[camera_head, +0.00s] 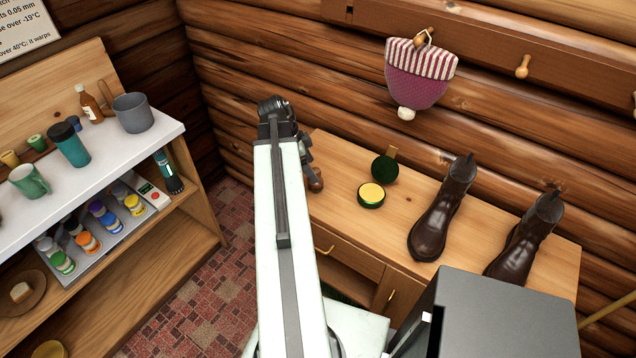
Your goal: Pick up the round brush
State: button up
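A small brown rounded object (316,180) sits at the left end of the wooden cabinet top, partly hidden behind my arm. It may be the round brush, but its bristles cannot be made out. The dark parts at the end of my arm, seemingly my gripper (306,152), show just above and left of it. The arm hides most of the gripper, so I cannot tell whether its fingers are open or touch the object.
On the cabinet top (340,165) stand an open green tin (371,196), a dark green disc (384,169) and two brown boots (443,212) (527,240). A knitted hat (418,85) hangs above. A shelf (165,135) with cups and paint jars is left. A grey box (510,315) is front right.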

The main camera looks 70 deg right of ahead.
jog(key=b+x, duration=0.1)
jog(key=x, duration=0.1)
jog(key=b+x, duration=0.4)
jog(key=shift+w+f, duration=0.15)
jog(key=shift+f, duration=0.3)
jog(key=shift+r, duration=0.2)
